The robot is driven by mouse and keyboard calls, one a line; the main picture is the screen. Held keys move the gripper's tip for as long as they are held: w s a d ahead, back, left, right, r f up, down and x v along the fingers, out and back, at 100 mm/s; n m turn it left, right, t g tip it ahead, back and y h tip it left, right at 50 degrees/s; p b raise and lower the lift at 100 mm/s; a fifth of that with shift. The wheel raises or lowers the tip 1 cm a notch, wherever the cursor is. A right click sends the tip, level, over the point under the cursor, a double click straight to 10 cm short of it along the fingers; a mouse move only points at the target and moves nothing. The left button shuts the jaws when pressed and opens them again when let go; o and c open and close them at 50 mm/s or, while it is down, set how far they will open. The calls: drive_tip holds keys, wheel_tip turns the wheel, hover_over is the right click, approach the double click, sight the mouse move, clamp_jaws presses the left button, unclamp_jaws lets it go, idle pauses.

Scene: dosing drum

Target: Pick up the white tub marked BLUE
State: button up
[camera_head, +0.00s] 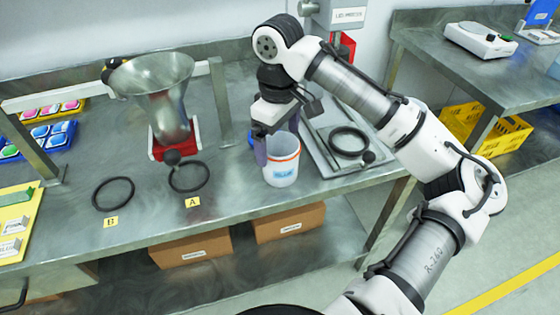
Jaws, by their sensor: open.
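The white tub (283,174) with an orange band near its rim and a blue label stands upright on the steel bench, near its front edge. The label's letters are small but look like BLUE. My gripper (276,142) is open and points down at the tub. One finger shows at the left side of the tub's rim, and the other is at or behind the rim. I cannot tell whether either finger touches the tub. The tub's far upper edge is partly hidden by the gripper.
Black rings marked A (189,176) and B (113,194) lie left of the tub. A metal hopper (160,90) stands on a red base (162,150) behind them. A tray (324,155) with another black ring (349,142) lies right of the tub. Brown boxes (192,249) sit below.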

drive_tip(key=shift+w+d+f+p, duration=0.1)
drive_tip(key=shift+f+p, duration=0.1)
drive_tip(key=shift+f, duration=1.5)
drive_tip(key=shift+w+d+f+p, duration=0.1)
drive_tip(key=shift+f+p, duration=0.1)
drive_tip(key=shift+f, duration=1.45)
drive_tip(key=c, duration=1)
